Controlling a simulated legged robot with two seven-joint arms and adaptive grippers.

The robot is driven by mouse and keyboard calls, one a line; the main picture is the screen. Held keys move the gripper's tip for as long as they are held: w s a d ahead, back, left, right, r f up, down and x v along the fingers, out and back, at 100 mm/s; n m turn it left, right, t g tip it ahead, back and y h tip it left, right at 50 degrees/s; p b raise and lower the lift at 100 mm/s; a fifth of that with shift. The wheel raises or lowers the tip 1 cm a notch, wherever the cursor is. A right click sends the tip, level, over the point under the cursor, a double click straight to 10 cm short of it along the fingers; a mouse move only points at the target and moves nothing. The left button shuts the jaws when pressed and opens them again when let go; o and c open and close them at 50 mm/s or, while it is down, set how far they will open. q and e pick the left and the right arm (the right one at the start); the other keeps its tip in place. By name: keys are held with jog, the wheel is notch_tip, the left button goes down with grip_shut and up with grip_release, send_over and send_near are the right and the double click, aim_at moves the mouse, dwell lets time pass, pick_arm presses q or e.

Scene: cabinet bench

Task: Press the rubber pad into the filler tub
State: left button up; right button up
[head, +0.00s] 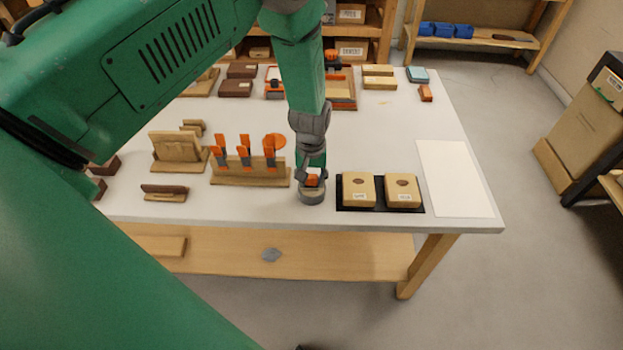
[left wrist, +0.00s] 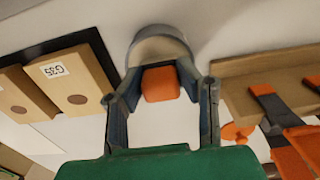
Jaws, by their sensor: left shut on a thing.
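The filler tub (head: 312,197) is a small grey round tub near the table's front edge. In the left wrist view the tub (left wrist: 139,37) shows a pale beige filling inside its rim. My left gripper (head: 313,180) points down right over the tub, with its fingers shut on the orange rubber pad (left wrist: 160,84). In the head view the pad is mostly hidden by the fingers. The pad's far end overlaps the filling in the left wrist view; I cannot tell whether it touches. My right gripper is not in view.
A black tray (head: 380,209) with two labelled wooden blocks stands close to the tub's right. A wooden rack (head: 250,177) with orange-handled tools stands close to its left. A white sheet (head: 455,178) lies at the right. The table behind the tray is clear.

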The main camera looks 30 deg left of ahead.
aim_at(311, 177)
pick_arm(q)
jog(key=shift+d+r+p, duration=0.3)
jog(key=shift+r+p, duration=0.35)
jog(key=shift+r, duration=0.3)
jog(key=r+p, duration=0.3)
jog(key=r, duration=0.1)
jog(key=shift+a, duration=0.3)
jog(key=shift+d+r+p, duration=0.15)
jog(key=shift+r+p, duration=0.25)
jog(key=shift+r, duration=0.2)
jog(key=shift+d, duration=0.1)
jog(key=shift+f, duration=0.15)
jog(key=s+d+f+m+b, duration=0.3)
jog(key=s+d+m+b, duration=0.3)
jog(key=s+b, duration=0.6)
jog(key=d+b, duration=0.2)
jog(key=b, duration=0.4)
jog(key=shift+f+b, duration=0.3)
